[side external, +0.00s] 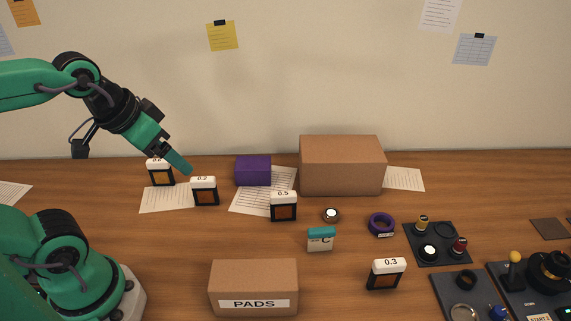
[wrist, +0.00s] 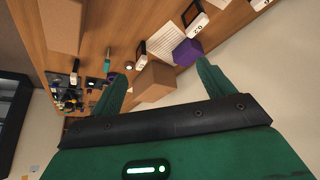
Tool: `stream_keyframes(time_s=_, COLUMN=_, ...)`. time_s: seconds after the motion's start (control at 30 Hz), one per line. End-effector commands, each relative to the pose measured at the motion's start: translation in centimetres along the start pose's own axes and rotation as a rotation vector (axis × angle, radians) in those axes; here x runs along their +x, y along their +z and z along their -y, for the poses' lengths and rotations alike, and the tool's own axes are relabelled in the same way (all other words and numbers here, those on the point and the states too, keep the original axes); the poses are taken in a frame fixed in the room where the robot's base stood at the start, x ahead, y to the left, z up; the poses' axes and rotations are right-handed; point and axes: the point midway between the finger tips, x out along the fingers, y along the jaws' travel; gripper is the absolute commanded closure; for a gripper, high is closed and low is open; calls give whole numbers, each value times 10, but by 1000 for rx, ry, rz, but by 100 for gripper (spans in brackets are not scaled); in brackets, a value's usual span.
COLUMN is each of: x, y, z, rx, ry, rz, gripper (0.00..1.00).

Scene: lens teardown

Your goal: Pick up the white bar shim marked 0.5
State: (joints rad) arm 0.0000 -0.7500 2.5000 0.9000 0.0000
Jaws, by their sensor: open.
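The bar shim marked 0.5 (side external: 284,206) stands upright on the wooden table, with a white top bar and a dark frame around a brown middle. It stands in front of the purple block and the large cardboard box. What looks like the same shim shows small in the wrist view (wrist: 139,53). My gripper (side external: 181,164) is up and to the left of it, above the table near two other shims. In the wrist view its two green fingers (wrist: 165,86) are spread apart with nothing between them.
Similar shims stand near my gripper, one marked 0.2 (side external: 205,191) and one partly hidden (side external: 161,175). Another marked 0.3 (side external: 386,274) stands front right. A purple block (side external: 253,171), large cardboard box (side external: 342,166), teal C piece (side external: 321,239) and PADS box (side external: 253,284) surround the 0.5 shim.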

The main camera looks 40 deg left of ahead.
Motion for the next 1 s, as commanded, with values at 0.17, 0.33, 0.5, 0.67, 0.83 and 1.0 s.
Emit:
stream_keyframes(time_s=0.17, x=0, y=0, z=0, rx=0, ry=0, rz=0, gripper=16)
stream_keyframes(time_s=0.33, x=0, y=-1, z=0, rx=-3, ry=0, rz=2, gripper=16)
stream_keyframes(time_s=0.5, x=3, y=-7, z=-2, rx=-26, ry=3, rz=17, gripper=16)
stream_keyframes(time_s=0.67, x=10, y=-20, z=-5, rx=-82, ry=7, rz=52, gripper=16)
stream_keyframes(time_s=0.83, x=24, y=-39, z=-11, rx=-168, ry=7, rz=104, gripper=16)
stream_keyframes(time_s=1.0, x=42, y=-58, z=-19, rx=-260, ry=1, rz=158, gripper=16)
